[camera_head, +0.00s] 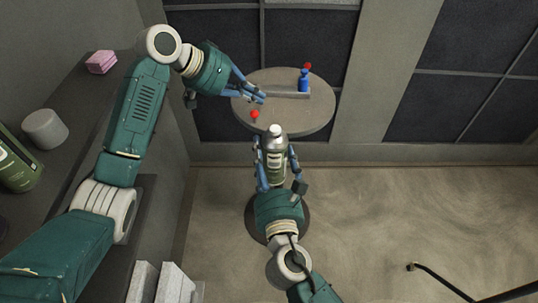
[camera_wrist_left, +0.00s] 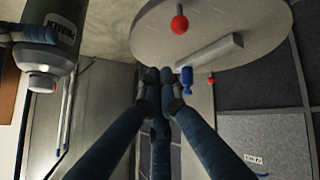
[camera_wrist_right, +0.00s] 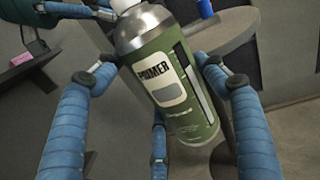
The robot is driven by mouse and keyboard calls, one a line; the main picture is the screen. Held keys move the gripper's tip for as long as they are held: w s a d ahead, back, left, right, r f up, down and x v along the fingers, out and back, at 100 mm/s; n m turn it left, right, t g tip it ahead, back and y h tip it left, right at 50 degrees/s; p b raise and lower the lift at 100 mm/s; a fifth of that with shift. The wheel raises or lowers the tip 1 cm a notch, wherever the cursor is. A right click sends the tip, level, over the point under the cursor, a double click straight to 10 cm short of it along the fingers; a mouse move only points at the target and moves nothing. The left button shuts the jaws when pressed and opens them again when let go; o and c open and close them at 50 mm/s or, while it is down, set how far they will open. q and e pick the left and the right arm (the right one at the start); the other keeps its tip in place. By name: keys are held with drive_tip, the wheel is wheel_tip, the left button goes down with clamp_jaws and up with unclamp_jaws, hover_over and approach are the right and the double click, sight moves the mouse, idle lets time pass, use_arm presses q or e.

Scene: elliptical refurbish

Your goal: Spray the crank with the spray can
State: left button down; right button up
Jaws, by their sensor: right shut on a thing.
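The spray can (camera_head: 274,160), green with a silver shoulder, white cap and a PRIMER label, is held upright in my right gripper (camera_head: 274,158), in front of the round table. The can fills the middle of the right wrist view (camera_wrist_right: 170,80), with fingers around it. The crank (camera_head: 289,94) is on the table: a grey bar with a blue handle (camera_head: 303,80) near its right end. It also shows in the left wrist view (camera_wrist_left: 215,50). My left gripper (camera_head: 258,96) is at the table's left side near the bar's left end, fingertips together and empty; contact cannot be told.
A shelf at the left holds a pink block (camera_head: 101,62), a white cylinder (camera_head: 44,129) and a green container (camera_head: 18,165).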

use_arm(q)
drive_tip(key=s+d+r+m+g+y, duration=0.1)
drive_tip(key=s+d+r+m+g, duration=0.1)
drive_tip(key=s+d+r+m, duration=0.45)
wheel_tip(320, 180, up, 5)
drive_tip(key=n+y, duration=0.1)
drive_tip(key=y, duration=0.4)
hover_over(276, 127)
drive_tip(key=shift+g, duration=0.4)
drive_tip(key=shift+s+a+f, duration=0.1)
drive_tip(key=shift+a+f, duration=0.05)
drive_tip(key=shift+f, duration=1.35)
drive_tip(key=shift+a+f, duration=0.1)
drive_tip(key=shift+f, duration=1.35)
drive_tip(key=shift+f, duration=0.35)
drive_tip(key=shift+x, duration=0.9)
drive_tip(key=shift+s+a, duration=0.15)
drive_tip(key=shift+w+d+v, duration=0.1)
drive_tip(key=shift+d+v, duration=0.05)
drive_tip(key=shift+v, duration=0.7)
drive_tip(key=shift+w+d+v, duration=0.1)
drive_tip(key=shift+d+v, duration=0.05)
drive_tip(key=shift+v, duration=0.65)
drive_tip(key=shift+w+d+v, duration=0.1)
drive_tip(key=shift+d+v, duration=0.1)
drive_tip(key=shift+v, duration=0.65)
